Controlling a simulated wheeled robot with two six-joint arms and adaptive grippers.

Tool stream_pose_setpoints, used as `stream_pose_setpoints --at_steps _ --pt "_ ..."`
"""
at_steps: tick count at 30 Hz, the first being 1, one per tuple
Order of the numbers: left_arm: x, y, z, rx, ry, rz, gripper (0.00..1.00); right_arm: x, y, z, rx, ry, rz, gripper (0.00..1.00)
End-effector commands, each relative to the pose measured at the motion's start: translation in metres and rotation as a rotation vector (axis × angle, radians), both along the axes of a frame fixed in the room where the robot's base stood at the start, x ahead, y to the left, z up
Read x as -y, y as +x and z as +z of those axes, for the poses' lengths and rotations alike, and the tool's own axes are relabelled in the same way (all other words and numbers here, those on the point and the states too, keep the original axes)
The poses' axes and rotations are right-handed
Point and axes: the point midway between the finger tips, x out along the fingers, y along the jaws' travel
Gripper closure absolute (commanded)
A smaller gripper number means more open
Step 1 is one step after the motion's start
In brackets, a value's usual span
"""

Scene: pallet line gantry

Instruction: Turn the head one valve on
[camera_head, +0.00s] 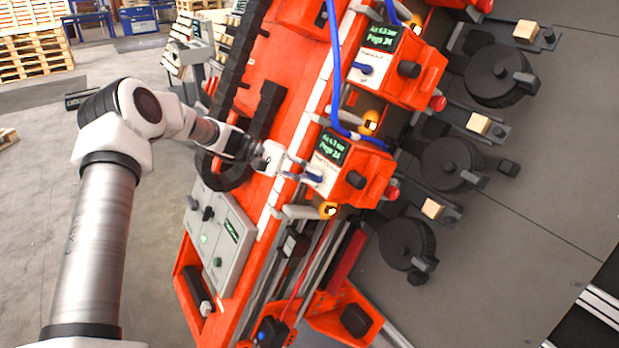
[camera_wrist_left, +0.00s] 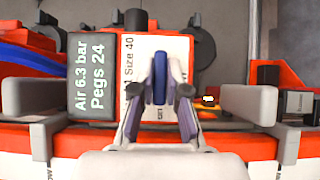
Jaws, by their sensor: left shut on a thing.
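The nearer orange nailing head (camera_head: 353,182) carries a dark display (camera_head: 333,149) with green text; in the left wrist view the display (camera_wrist_left: 91,88) reads "Air 6.3 bar, Pegs 24". Beside it, on the white label plate, is a small blue valve lever (camera_wrist_left: 159,78). My left gripper (camera_head: 305,172) reaches this lever from the left. In the left wrist view its fingers stand on both sides of the lever and are shut on it, with the lever pointing straight away from the palm. I cannot read a head number. My right gripper is in neither view.
A second orange head (camera_head: 397,68) with its own blue lever (camera_head: 366,69) stands farther up the gantry. Blue hoses (camera_head: 337,75) run close to both heads. A grey control box (camera_head: 220,235) sits lower left. Black discs (camera_head: 407,244) lie on the right side.

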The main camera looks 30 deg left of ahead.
Motion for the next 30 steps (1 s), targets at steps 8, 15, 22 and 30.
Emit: stream_pose_setpoints --at_steps 8,15,22,30 --pt "-0.001 0.002 0.003 0.001 -0.009 0.011 1.00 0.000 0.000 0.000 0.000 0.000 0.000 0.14" --pt "-0.001 0.001 0.002 0.001 -0.008 0.010 0.61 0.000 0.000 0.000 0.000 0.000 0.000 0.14" --pt "0.000 0.000 0.001 -0.002 -0.008 0.006 0.61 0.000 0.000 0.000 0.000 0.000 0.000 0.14" --pt "-0.026 -0.011 0.012 0.001 -0.009 0.010 0.61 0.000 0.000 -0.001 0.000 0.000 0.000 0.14"
